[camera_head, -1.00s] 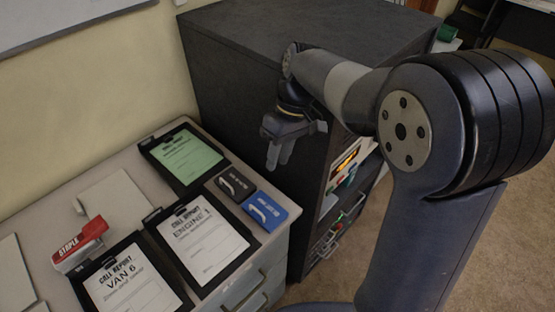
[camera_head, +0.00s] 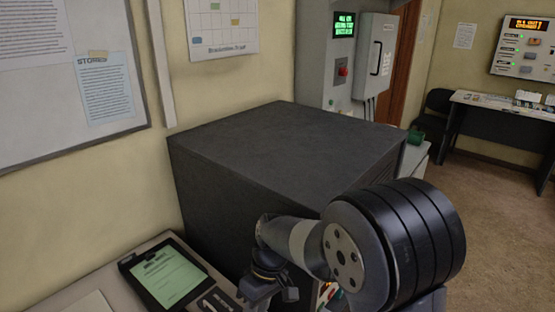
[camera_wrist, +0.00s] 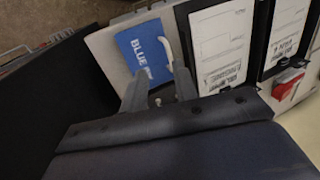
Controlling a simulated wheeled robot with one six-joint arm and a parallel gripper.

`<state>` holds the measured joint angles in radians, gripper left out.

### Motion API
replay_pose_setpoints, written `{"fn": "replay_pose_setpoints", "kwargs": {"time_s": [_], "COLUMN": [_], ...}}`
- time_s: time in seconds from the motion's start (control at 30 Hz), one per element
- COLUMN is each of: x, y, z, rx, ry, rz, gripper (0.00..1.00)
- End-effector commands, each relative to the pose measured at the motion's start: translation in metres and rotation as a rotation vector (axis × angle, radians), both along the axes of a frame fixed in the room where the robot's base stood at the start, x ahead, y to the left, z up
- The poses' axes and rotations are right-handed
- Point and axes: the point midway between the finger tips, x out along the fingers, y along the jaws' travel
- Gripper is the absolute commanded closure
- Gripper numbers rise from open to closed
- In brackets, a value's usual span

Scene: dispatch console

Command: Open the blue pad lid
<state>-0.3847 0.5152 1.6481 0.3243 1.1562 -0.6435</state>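The blue pad (camera_wrist: 138,48) lies on the grey desk top in the wrist view, with its lid flat and a curved white handle (camera_wrist: 168,52) at its right edge. Its lower part is partly hidden by my fingers. My gripper (camera_wrist: 160,78) is open and empty in that view. Its fingers point at the blue pad, one on each side of the lower end of the handle. Whether they touch it I cannot tell. In the head view my gripper (camera_head: 268,292) is at the bottom edge, fingertips cut off, and the blue pad is out of view.
In the head view, a clipboard with a green sheet (camera_head: 168,276) and a dark pad (camera_head: 218,301) are beside a tall dark cabinet (camera_head: 280,150).

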Motion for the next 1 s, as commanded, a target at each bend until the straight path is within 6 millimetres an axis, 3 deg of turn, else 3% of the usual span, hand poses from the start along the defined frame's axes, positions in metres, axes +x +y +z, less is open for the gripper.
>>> {"fn": "replay_pose_setpoints", "kwargs": {"time_s": [0.13, 0.7, 0.8, 1.0], "x": [-0.005, -0.004, -0.001, 0.008], "y": [0.003, 0.004, 0.001, -0.006], "z": [-0.015, -0.013, -0.009, 0.026], "rx": [-0.001, -0.016, 0.003, 0.003], "ry": [0.002, -0.019, 0.001, -0.006], "rz": [0.0, -0.002, -0.004, -0.001], "gripper": [0.72, 0.72, 0.72, 0.72]}}
